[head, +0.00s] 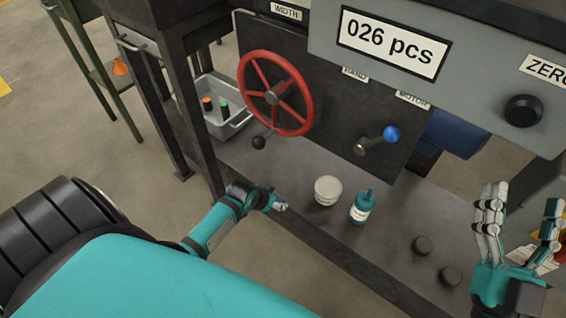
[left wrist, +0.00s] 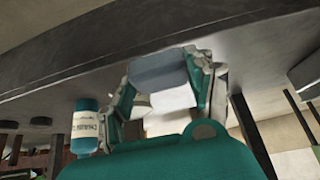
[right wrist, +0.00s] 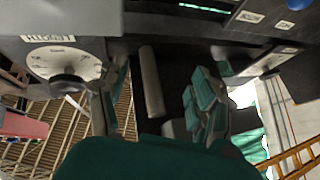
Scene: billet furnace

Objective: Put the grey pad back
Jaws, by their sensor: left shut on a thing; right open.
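My left gripper (head: 277,204) is at the front edge of the dark bench, left of a white tub (head: 328,190). In the left wrist view its fingers (left wrist: 163,80) are shut on a light grey block, which I take to be the grey pad (left wrist: 158,70). In the head view the pad is too small and covered to make out. A pale shape lies behind the fingers below it; I cannot tell what it is. My right gripper (head: 522,222) is open and empty at the far right, with its fingers pointing up.
A teal bottle (head: 361,207) stands right of the tub; two black pucks (head: 422,245) lie further right. Behind are a red handwheel (head: 275,94), a blue-knobbed lever (head: 390,133) and a grey counter box (head: 470,60). A grey bin (head: 238,122) sits at left.

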